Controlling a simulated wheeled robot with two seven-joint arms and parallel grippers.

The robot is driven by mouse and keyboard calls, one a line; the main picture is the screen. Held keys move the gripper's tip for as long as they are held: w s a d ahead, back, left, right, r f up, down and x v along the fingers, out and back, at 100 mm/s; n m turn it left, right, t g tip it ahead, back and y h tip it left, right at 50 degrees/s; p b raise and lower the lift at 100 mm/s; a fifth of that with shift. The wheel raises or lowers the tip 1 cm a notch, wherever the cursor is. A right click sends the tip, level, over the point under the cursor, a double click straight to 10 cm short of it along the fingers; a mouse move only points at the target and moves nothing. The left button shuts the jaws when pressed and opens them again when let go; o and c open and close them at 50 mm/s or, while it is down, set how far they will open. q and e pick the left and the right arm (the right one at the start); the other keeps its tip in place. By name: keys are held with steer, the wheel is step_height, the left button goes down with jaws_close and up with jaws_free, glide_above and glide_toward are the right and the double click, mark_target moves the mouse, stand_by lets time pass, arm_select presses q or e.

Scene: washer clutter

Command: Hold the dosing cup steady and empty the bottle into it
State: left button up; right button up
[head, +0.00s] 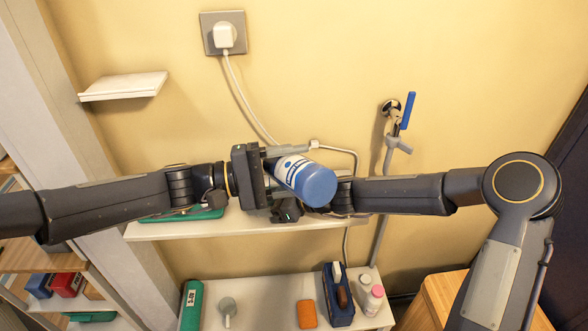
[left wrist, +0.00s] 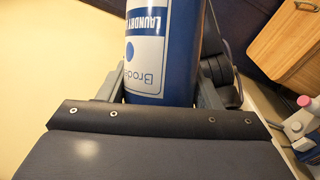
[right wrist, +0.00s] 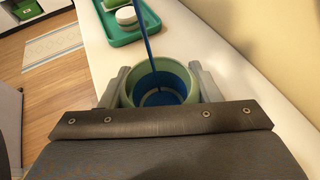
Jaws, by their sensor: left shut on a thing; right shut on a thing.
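The blue and white laundry bottle (head: 308,182) is tilted over above the wall shelf. My left gripper (head: 280,178) is shut around it, and the bottle's printed side (left wrist: 158,55) shows between the fingers in the left wrist view. My right gripper (right wrist: 160,88) is shut on the green dosing cup (right wrist: 182,72), which looks upright. A thin stream of blue liquid (right wrist: 148,52) falls into the cup, and blue liquid (right wrist: 160,97) lies inside it. The cup and the bottle's mouth are hidden in the head view.
A green tray (head: 190,215) lies on the wall shelf (head: 240,230); a white round thing (right wrist: 127,16) sits in it. A blue-handled tap (head: 407,110) and a plugged socket (head: 224,33) are on the wall. The lower shelf (head: 265,292) holds an orange sponge (head: 307,314) and a blue caddy (head: 338,305).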

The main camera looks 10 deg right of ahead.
arm_select(q)
steer(key=shift+r, duration=0.15)
stand_by(0.8)
steer(key=shift+s+d+f+m+y, duration=0.15)
steer(key=shift+s+f+m+y, duration=0.2)
steer(key=shift+m, duration=0.55)
